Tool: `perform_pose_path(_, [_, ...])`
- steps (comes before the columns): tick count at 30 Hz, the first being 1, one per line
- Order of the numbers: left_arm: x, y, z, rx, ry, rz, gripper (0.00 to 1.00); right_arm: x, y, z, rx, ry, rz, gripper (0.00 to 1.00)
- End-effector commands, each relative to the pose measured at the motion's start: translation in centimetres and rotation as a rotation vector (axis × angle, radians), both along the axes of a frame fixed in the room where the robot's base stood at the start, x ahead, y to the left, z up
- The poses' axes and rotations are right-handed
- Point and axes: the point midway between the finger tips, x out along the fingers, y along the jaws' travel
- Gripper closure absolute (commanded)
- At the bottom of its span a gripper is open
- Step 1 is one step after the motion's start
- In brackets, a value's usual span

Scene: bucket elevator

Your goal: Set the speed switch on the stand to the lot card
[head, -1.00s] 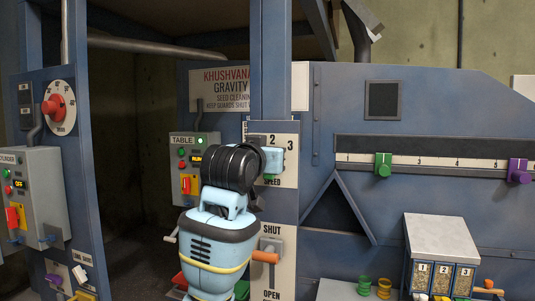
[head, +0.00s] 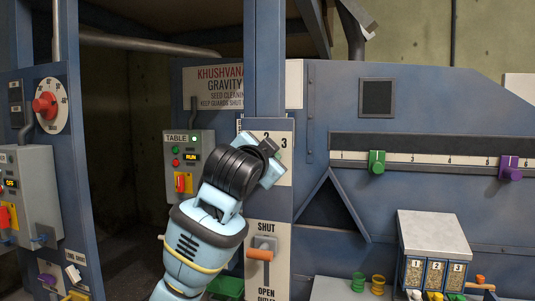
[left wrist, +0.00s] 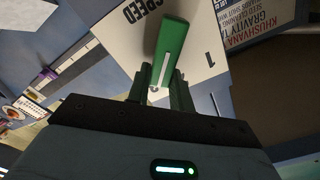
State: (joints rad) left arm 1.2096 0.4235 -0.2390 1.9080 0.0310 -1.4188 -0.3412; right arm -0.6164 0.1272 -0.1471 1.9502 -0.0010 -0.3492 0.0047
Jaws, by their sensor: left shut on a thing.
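The speed switch is a green knob (left wrist: 169,40) with a white line, on a white plate marked SPEED (left wrist: 120,35) in the left wrist view. A "1" shows right of the knob; another mark is partly covered by the fingers. In the head view the plate (head: 286,165) is on the blue post, with "2" and "3" readable. My left gripper (head: 271,160) covers the knob and the "1" there. Its fingers (left wrist: 161,90) are shut on the knob in the left wrist view. I cannot tell which number the line points to. I cannot make out a lot card. My right gripper is not in view.
Below the plate is a SHUT/OPEN slide with an orange handle (head: 260,254). A TABLE control box (head: 190,165) stands behind my arm. At right are a green clamp (head: 377,162), a purple clamp (head: 509,168) and a sample box (head: 432,232).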

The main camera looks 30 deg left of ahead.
Motion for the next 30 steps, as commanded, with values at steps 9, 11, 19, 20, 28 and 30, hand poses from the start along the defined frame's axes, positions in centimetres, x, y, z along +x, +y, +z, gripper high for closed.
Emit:
perform_pose_path(9, [-0.01,-0.12,-0.04,0.057,0.011,-0.001,1.0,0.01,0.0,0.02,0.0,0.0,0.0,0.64])
perform_pose_path(11, [-0.01,-0.13,-0.04,0.06,0.012,-0.001,1.0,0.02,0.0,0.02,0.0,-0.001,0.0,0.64])
perform_pose_path(19, [0.0,-0.15,-0.05,0.06,0.012,-0.001,1.0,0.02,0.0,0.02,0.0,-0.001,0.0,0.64])
perform_pose_path(20, [0.0,-0.14,-0.04,0.06,0.012,-0.001,0.77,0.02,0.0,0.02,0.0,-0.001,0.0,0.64])
perform_pose_path(28, [0.01,-0.14,-0.07,0.058,0.013,-0.001,0.56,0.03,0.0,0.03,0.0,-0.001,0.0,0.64])
perform_pose_path(30, [0.01,-0.14,-0.07,0.058,0.013,-0.001,0.56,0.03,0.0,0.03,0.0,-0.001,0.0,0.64])
